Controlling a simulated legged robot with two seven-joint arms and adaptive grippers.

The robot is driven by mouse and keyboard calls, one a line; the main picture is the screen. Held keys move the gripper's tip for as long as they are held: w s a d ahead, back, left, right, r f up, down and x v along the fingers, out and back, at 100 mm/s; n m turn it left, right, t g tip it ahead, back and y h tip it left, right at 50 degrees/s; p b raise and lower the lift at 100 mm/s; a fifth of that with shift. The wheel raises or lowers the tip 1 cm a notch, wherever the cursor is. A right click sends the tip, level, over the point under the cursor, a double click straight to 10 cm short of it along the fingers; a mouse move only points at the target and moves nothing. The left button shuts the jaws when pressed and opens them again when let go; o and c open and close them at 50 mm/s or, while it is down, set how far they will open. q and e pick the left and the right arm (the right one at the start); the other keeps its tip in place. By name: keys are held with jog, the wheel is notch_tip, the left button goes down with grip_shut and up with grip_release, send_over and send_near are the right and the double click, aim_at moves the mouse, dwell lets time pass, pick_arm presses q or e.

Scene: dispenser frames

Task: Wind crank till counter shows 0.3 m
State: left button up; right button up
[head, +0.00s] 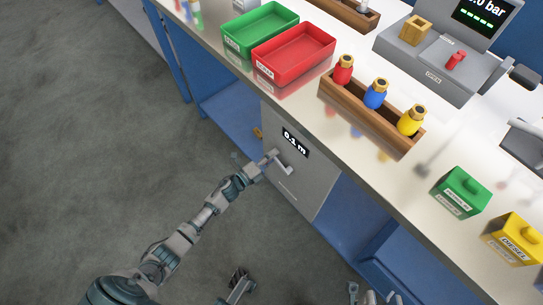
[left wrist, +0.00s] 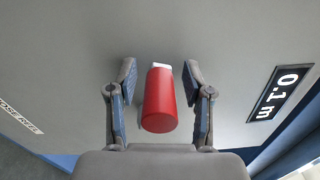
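The counter (head: 295,142) on the grey cabinet front reads 0.1 m; it also shows at the right of the left wrist view (left wrist: 280,93). The pale crank (head: 284,164) is just below it in the head view. Its red handle (left wrist: 160,102) points towards the left wrist camera. My left gripper (head: 252,170) is at the crank. In the left wrist view its fingers (left wrist: 160,72) are open, one on each side of the handle, with gaps on both sides. Grey parts (head: 370,297) at the bottom edge appear to be my right gripper, mostly cut off.
The bench above holds a green tray (head: 260,27), a red tray (head: 293,52), a wooden rack (head: 350,105) with three bottles, a grey gauge unit (head: 430,70), a green box (head: 462,192) and a yellow box (head: 512,239). The floor (head: 80,150) at left is clear.

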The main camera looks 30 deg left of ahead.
pick_arm(q)
jog(key=shift+a, duration=0.1)
jog(key=v, duration=1.2)
